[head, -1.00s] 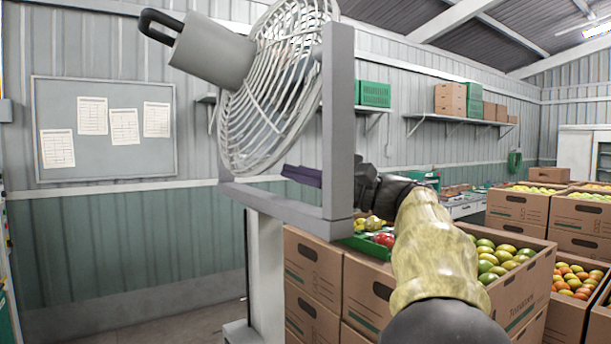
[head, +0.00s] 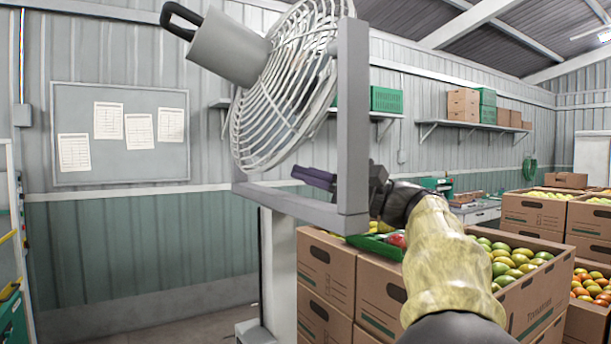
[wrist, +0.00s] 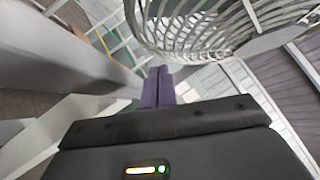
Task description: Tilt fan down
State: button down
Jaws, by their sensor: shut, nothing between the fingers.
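The fan has a white wire cage (head: 285,95) and a grey motor housing (head: 228,48) with a black handle (head: 178,14) at its upper left end. It sits tilted in a grey bracket (head: 352,115), with the motor end high and the cage's bottom edge toward the lower left. My gripper (head: 300,176) reaches in from the right past the bracket upright. Its purple fingers are shut and empty, below the cage and above the bracket's bottom bar. In the wrist view the closed fingertips (wrist: 158,82) point toward the cage (wrist: 215,30); I cannot tell whether they touch it.
The bracket stands on a pale post (head: 283,270). A notice board (head: 120,135) hangs on the back wall. The floor at left is clear.

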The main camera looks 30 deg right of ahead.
jog(key=w+d+b+v, duration=0.1)
jog(key=v, duration=1.1)
jog(key=shift+w+d+f, duration=0.2)
jog(key=shift+d+f, duration=0.1)
jog(key=shift+d, duration=0.1)
jog(key=shift+w, duration=0.1)
